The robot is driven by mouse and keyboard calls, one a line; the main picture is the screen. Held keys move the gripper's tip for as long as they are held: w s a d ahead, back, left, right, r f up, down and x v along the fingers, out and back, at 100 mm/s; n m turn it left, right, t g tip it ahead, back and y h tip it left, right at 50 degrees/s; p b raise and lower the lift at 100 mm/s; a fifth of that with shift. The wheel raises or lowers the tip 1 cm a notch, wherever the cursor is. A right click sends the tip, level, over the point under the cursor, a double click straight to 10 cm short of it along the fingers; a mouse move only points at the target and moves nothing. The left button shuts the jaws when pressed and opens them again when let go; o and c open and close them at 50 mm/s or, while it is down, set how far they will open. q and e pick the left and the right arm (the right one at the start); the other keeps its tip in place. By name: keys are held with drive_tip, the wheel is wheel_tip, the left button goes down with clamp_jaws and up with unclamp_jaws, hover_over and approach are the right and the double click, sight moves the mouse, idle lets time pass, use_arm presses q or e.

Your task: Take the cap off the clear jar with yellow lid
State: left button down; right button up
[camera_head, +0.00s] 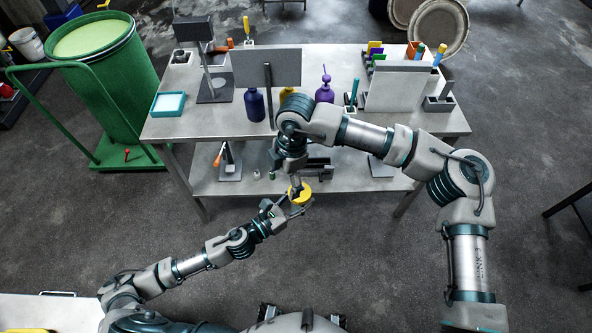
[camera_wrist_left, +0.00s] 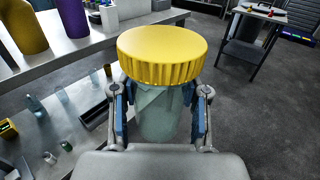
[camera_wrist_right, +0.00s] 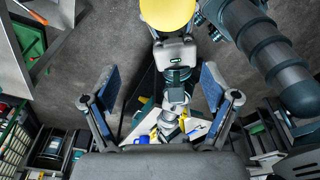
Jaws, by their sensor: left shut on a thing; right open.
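The clear jar (camera_wrist_left: 160,115) stands between the fingers of my left gripper (camera_wrist_left: 160,122), which is shut on its body below the lid. Its ribbed yellow lid (camera_wrist_left: 163,52) sits on top of the jar. In the head view the yellow lid (camera_head: 300,194) shows in front of the table, with my left gripper (camera_head: 284,206) at it from the left. My right gripper (camera_wrist_right: 160,97) is open with nothing between its fingers. In the right wrist view the yellow lid (camera_wrist_right: 167,12) is at the top edge, beyond the fingertips. In the head view my right arm hangs just above the lid.
A metal table (camera_head: 210,122) with a lower shelf stands behind the grippers. It holds a purple bottle (camera_head: 325,90), a dark blue bottle (camera_head: 254,104), a teal tray (camera_head: 169,103) and an organizer rack (camera_head: 397,84). A green barrel (camera_head: 108,85) on a cart stands left. The floor in front is clear.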

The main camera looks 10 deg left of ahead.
sight(299, 201)
drive_tip(key=shift+w+d+r+m+t+h, duration=0.2)
drive_tip(key=shift+w+d+m+h, duration=0.2)
drive_tip(key=shift+d, duration=0.25)
drive_tip(key=shift+w+d+r+m+t+h, duration=0.1)
drive_tip(key=shift+w+d+m+t+h, duration=0.15)
drive_tip(key=shift+w+d, duration=0.3)
drive_tip(key=shift+d+f, duration=0.2)
drive_tip(key=shift+f, duration=0.15)
wheel_tip(299, 201, down, 7)
drive_tip(key=shift+f, duration=0.15)
